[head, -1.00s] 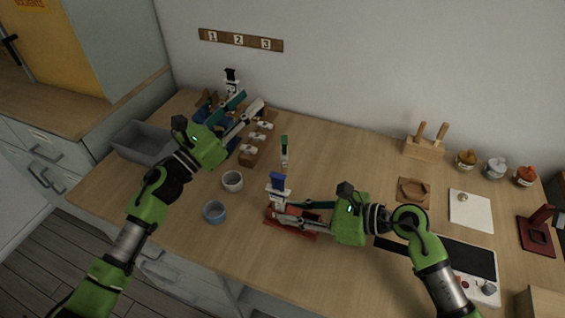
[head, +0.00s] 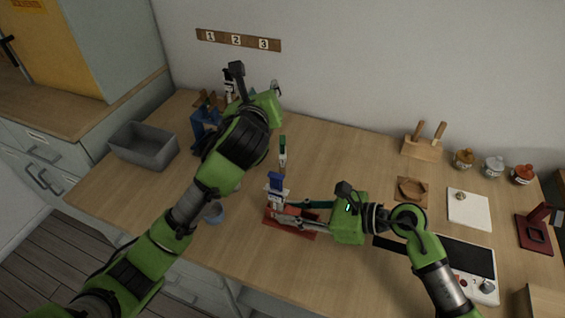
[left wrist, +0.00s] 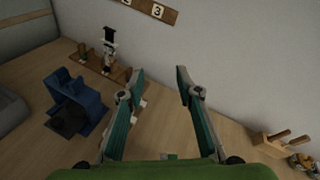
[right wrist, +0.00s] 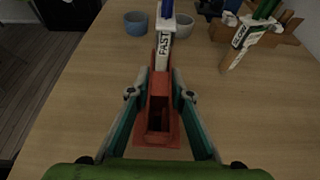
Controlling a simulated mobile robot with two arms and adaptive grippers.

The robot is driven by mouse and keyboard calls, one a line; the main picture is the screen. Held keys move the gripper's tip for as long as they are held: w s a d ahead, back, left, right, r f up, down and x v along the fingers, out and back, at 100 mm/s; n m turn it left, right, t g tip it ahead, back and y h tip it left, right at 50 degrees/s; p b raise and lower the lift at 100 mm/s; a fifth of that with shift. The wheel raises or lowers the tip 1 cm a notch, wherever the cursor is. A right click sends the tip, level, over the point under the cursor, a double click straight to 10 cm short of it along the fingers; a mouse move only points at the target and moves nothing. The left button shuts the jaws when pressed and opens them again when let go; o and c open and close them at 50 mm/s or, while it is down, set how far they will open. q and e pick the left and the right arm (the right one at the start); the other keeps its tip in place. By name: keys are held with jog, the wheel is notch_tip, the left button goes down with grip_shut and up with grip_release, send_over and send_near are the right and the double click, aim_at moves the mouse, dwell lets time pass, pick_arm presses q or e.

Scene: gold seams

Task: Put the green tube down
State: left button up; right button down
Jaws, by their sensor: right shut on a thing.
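The green tube (head: 282,152), white with a green cap, stands upright on the table near the middle in the head view. It also shows in the right wrist view (right wrist: 248,36), its narrow tip down; whether anything supports it is unclear. My left gripper (left wrist: 160,74) is open and empty, raised toward the back wall. The arm mostly hides it in the head view. My right gripper (right wrist: 159,94) is shut on a red stand (right wrist: 158,82). A blue-capped tube marked FAST (right wrist: 165,42) stands in that stand.
At the back left are a blue holder (left wrist: 75,105) and a black-capped tube (left wrist: 108,46). A grey bin (head: 142,145) is at the left. A blue cup (right wrist: 136,22) and a pale cup (right wrist: 183,24) are beyond the red stand.

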aim_at(282, 143)
pick_arm(q)
jog(key=s+d+f+m+g, duration=0.1)
jog(key=s+g, duration=0.1)
jog(key=s, duration=0.1)
jog(key=s+d+f+m+g, duration=0.1)
jog(key=s+d+f+g, duration=0.1)
jog(key=s, duration=0.2)
jog(key=s+d+f+m+g, duration=0.1)
jog(key=s+d, duration=0.1)
jog(key=s, duration=0.2)
jog(key=shift+s+d+f+g+y, duration=0.15)
jog(key=shift+s+f+g+y, duration=0.1)
jog(key=shift+g+y, duration=0.15)
jog(key=shift+s+f, duration=0.1)
jog(key=shift+f, duration=0.1)
jog(key=x, duration=1.1)
jog(key=shift+f, duration=0.5)
grip_shut()
